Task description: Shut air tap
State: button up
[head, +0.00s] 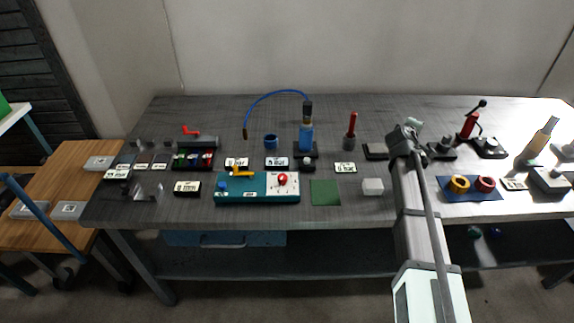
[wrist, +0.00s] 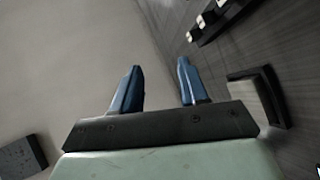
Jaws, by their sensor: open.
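The labels are too small to read, so I cannot tell for sure which part is the air tap. One candidate is a red lever handle (head: 190,131) on a grey cylinder (head: 200,142) at the back left of the bench. Another is an orange lever (head: 241,173) on a teal panel (head: 230,187), left of a red knob (head: 282,180). My gripper (wrist: 159,75) is open with nothing between its blue fingers. In the head view my arm reaches over the bench right of centre, well to the right of both levers.
A blue bottle (head: 306,136) with a curved blue hose (head: 270,95) stands behind the panel. A green mat (head: 325,193) and a white block (head: 372,187) lie right of the panel. A blue mat (head: 470,195) carries yellow and red rings. A wooden table (head: 50,175) stands left.

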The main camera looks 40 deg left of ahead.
jog(key=s+a+n+g+y, duration=0.2)
jog(key=s+a+n, duration=0.1)
jog(key=s+a, duration=1.9)
jog(key=s+a+n, duration=0.1)
jog(key=s+a, duration=0.3)
jog(key=s, duration=0.4)
jog(key=s+a+n+g+y, duration=0.1)
jog(key=s+a+n, duration=0.1)
jog(key=s+a, duration=0.45)
jog(key=s+a+n, duration=0.1)
jog(key=s+a, duration=0.2)
jog(key=s, duration=0.7)
jog(key=s+f+n+t+h, duration=0.2)
jog(key=s, duration=0.3)
jog(key=s+a+f+n+t+h, duration=0.1)
jog(key=s+f+n+t+h, duration=0.1)
jog(key=s, duration=0.4)
jog(key=s+a+f+n+t+h, duration=0.1)
jog(key=s+f+n+t+h, duration=0.2)
jog(key=s, duration=0.3)
jog(key=shift+s+a+n+h, duration=0.25)
jog(key=shift+n+h, duration=0.25)
jog(key=shift+n, duration=0.2)
jog(key=w+d, duration=0.1)
jog(key=w, duration=0.3)
jog(key=w+d, duration=0.1)
jog(key=w, duration=0.8)
jog(key=shift+w+d+r, duration=0.1)
jog(key=shift+w+d, duration=0.15)
jog(key=shift+d, duration=0.15)
